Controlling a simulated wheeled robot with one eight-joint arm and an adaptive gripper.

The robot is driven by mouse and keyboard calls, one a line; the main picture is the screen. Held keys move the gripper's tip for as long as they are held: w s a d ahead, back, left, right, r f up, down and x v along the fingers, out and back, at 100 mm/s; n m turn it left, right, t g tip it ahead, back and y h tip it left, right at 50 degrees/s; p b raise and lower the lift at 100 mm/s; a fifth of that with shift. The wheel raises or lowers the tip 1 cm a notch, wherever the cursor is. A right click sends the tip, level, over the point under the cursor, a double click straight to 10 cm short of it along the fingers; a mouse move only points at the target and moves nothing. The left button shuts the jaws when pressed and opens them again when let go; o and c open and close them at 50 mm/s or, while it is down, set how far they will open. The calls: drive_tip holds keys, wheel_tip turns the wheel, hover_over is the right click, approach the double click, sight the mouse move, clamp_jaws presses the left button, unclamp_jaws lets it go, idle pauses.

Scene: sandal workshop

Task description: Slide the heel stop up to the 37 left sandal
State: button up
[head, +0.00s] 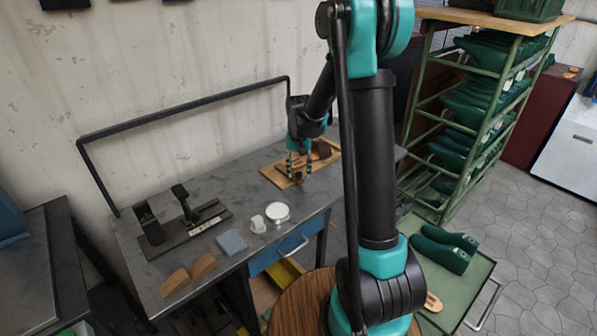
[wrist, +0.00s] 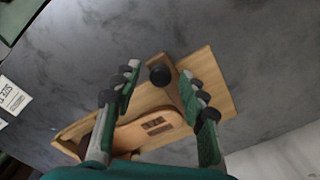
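A wooden board (wrist: 216,72) lies on the grey workbench; it also shows in the head view (head: 273,177). A pale wooden sandal sole (wrist: 128,136) with a dark marking lies on it; the marking is too blurred to read. A dark round knob (wrist: 159,74), apparently on the heel stop, stands beyond the sole's near-marking end, with a visible gap between them. My gripper (wrist: 158,80) is open above the board, its fingers on either side of the knob. Contact with the knob cannot be told. In the head view my gripper (head: 299,174) hides part of the board.
A black clamp-like fixture (head: 187,226), a round white dish (head: 277,212), a blue-grey block (head: 231,242) and brown wedges (head: 188,273) stand on the bench's left part. A black rail (head: 190,114) runs along its back. A green shelf rack (head: 470,115) stands right.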

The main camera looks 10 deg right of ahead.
drive_tip(key=shift+r, duration=0.1)
wheel_tip(320, 180, up, 12)
idle(0.6)
drive_tip(key=s+d+f+t, duration=0.1)
drive_tip(key=s+d+f, duration=0.1)
drive_tip(key=s, duration=0.6)
drive_tip(key=s+d+f+n+t, duration=0.1)
drive_tip(key=s+d+f, duration=0.2)
drive_tip(key=s, duration=0.6)
drive_tip(key=s+d+f+n+t, duration=0.1)
drive_tip(key=s+d+f+t, duration=0.1)
drive_tip(key=s+f, duration=0.3)
drive_tip(key=s, duration=0.3)
drive_tip(key=shift+s+d, duration=0.35)
drive_tip(key=shift+d, duration=0.05)
